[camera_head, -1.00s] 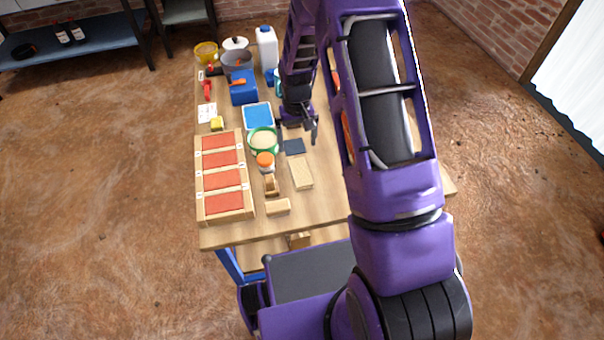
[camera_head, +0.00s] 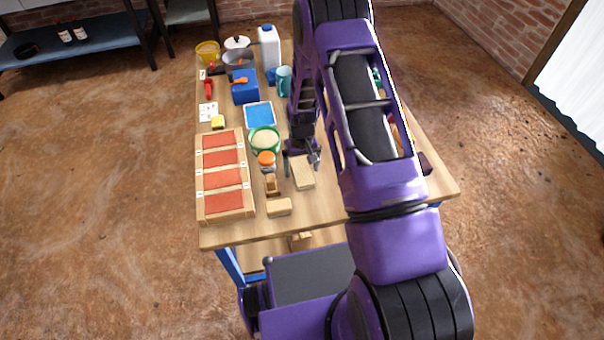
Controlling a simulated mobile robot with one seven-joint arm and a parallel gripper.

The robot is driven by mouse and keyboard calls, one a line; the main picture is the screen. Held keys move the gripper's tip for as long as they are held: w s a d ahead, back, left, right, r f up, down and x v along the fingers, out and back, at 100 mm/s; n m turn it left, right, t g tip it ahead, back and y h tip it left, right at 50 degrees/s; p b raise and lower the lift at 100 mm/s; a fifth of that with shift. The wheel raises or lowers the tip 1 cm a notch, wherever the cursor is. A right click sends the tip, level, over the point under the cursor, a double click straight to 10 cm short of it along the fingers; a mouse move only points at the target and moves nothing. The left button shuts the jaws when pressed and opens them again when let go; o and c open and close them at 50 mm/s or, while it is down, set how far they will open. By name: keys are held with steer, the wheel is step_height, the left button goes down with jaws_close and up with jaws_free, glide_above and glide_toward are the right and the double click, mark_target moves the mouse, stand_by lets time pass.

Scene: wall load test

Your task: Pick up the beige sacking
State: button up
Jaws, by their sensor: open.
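The beige sacking looks to be the flat, pale tan rectangle (camera_head: 303,177) on the wooden table, right of the small wooden blocks. My gripper (camera_head: 302,168) points down over its far end, with one finger at each side of it. The fingers are apart and nothing shows held between them. I cannot tell how high the fingertips are above the sacking. My gripper hides part of its far edge.
Just left stand an orange-lidded jar (camera_head: 266,158), a green-rimmed bowl (camera_head: 264,139) and wooden blocks (camera_head: 279,207). A wooden frame with red panels (camera_head: 224,203) lies further left. A blue tray (camera_head: 259,114) lies behind. My arm hides much of the table's right side.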

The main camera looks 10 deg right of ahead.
mark_target(302, 170)
steer(key=c, duration=1.4)
step_height(302, 170, up, 10)
steer(key=shift+r+p, duration=0.1)
steer(key=shift+p, duration=0.45)
